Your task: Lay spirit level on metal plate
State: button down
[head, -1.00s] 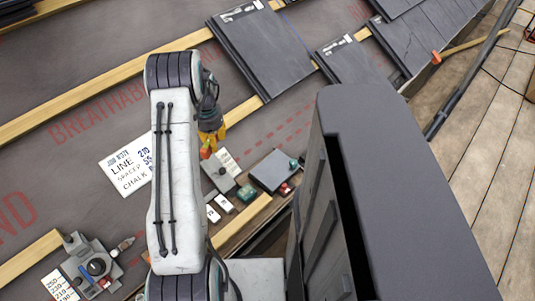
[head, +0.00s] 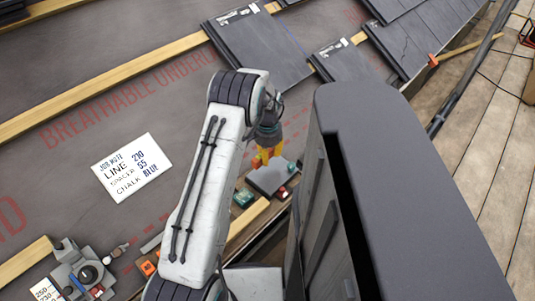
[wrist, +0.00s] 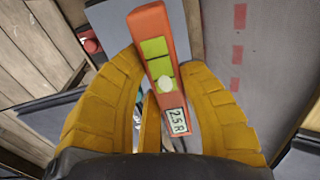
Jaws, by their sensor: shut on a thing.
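My gripper (head: 264,158), with yellow fingers, is shut on the spirit level. In the wrist view the gripper (wrist: 158,105) holds this orange-red spirit level (wrist: 150,25), which has a yellow-green vial and a small label on its face. The level lies lengthwise between the fingers and sticks out beyond them. The grey metal plate (head: 268,181) is just below the fingers in the head view. In the wrist view a blue-grey surface, seemingly the plate (wrist: 108,28), shows behind the level. I cannot tell how large the gap is. The level is hardly visible in the head view.
A green block (head: 244,197) and a red item (head: 283,192) sit beside the plate. A job note (head: 132,167) lies on the underlay to the left. A grey gauge device (head: 85,272) is at lower left. Dark tiles (head: 262,50) and wooden battens (head: 110,78) lie further up.

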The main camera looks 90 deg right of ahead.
aim_at(269, 170)
jog(key=shift+s+d+f+b, duration=0.1)
jog(key=shift+f+b, duration=1.7)
jog(key=shift+f, duration=1.2)
jog(key=shift+f, duration=0.1)
jog(key=c, duration=0.8)
grip_release()
jog(key=shift+r+p, duration=1.85)
jog(key=shift+r, duration=1.65)
